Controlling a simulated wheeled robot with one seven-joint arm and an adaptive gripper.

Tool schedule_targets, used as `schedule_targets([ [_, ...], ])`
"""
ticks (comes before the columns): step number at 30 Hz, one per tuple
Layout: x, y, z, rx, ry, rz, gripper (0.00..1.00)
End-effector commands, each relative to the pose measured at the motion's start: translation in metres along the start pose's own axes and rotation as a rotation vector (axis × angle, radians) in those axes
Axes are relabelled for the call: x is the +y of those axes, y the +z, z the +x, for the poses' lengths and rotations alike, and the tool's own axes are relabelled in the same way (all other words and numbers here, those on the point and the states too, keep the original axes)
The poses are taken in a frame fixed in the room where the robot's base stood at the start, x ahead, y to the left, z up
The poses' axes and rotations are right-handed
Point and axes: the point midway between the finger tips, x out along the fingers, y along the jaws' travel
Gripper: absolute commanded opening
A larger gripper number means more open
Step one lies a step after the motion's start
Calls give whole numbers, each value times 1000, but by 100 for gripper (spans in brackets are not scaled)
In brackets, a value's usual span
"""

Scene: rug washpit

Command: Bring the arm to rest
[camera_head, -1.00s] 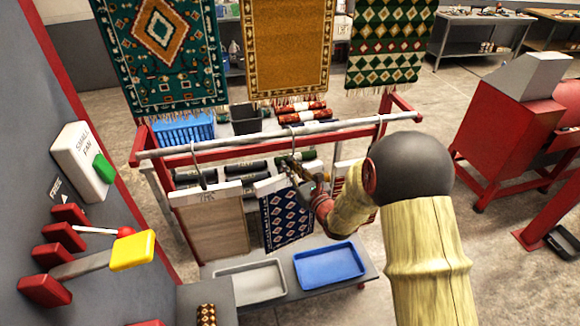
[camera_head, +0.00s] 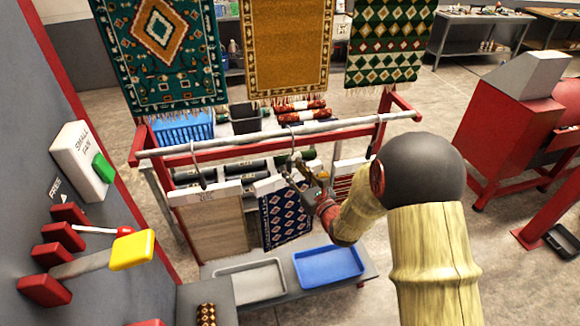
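My arm, in pale yellow ribbed sleeves with a dark grey round elbow, reaches in from the lower right. My gripper (camera_head: 301,178) is in front of the red rack, near the top right corner of a small blue patterned rug (camera_head: 287,216). Its fingers look spread, with nothing visible between them. The small rug hangs from a white clip hanger on the rack's front rail (camera_head: 250,142). I cannot tell whether the gripper touches the hanger.
A beige panel (camera_head: 213,226) hangs left of the small rug. A grey tray (camera_head: 250,281) and a blue tray (camera_head: 328,264) lie below. A switch box (camera_head: 84,160) and a yellow-handled lever (camera_head: 131,250) are on the left wall. A red machine (camera_head: 510,130) stands right.

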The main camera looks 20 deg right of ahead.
Motion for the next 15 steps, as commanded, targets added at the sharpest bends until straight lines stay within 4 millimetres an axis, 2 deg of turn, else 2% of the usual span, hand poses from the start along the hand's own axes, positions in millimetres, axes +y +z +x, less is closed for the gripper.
schedule_targets([
  [3,-1,0,-26,0,-3,0,34],
  [9,-1,0,-65,-1,-2,0,34],
  [15,-1,0,-87,-2,-1,0,34],
])
